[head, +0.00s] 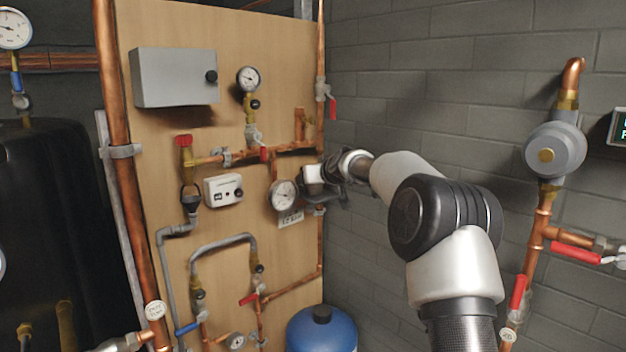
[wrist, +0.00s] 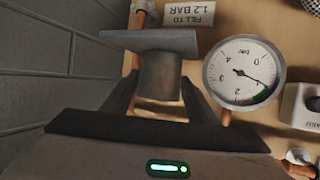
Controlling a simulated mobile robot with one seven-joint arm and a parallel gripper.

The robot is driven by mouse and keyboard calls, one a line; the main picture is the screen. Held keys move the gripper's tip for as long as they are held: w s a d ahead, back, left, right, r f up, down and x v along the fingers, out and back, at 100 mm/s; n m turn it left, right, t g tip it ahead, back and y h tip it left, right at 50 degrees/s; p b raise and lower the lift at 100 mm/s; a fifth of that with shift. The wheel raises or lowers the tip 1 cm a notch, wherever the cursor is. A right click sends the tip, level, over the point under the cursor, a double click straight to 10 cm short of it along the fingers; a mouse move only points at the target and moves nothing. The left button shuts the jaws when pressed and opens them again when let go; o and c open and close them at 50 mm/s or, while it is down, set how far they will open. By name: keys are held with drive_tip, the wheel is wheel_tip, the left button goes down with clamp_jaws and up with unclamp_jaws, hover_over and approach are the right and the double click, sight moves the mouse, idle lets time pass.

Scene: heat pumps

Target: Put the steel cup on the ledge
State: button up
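The steel cup (wrist: 160,77) is a plain dark grey cylinder in the wrist view, which shows the scene upside down. My gripper (wrist: 160,88) has one finger on each side of the cup, and both fingertips appear to press on its wall. The ledge (wrist: 125,40) is a flat grey slab right against the cup's far-up end in that picture, which is its lower end. I cannot tell whether cup and ledge touch. In the head view my gripper (head: 332,180) reaches to the board's right edge, and the cup is hard to make out there.
A pressure gauge (wrist: 243,72) and a copper pipe are close beside my gripper. A "fill to 1.2 bar" sign (wrist: 188,14) hangs by the ledge. A white control box (head: 223,190) is on the board (head: 290,60). A blue tank (head: 322,332) stands below. The grey block wall is at right.

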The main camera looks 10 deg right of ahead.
drive_tip(key=shift+o, duration=1)
drive_tip(key=shift+r, duration=0.1)
drive_tip(key=shift+r+p, duration=0.25)
drive_tip(key=shift+p, duration=0.1)
drive_tip(key=b+v, duration=0.4)
drive_tip(key=v, duration=0.8)
drive_tip(key=shift+b, duration=0.4)
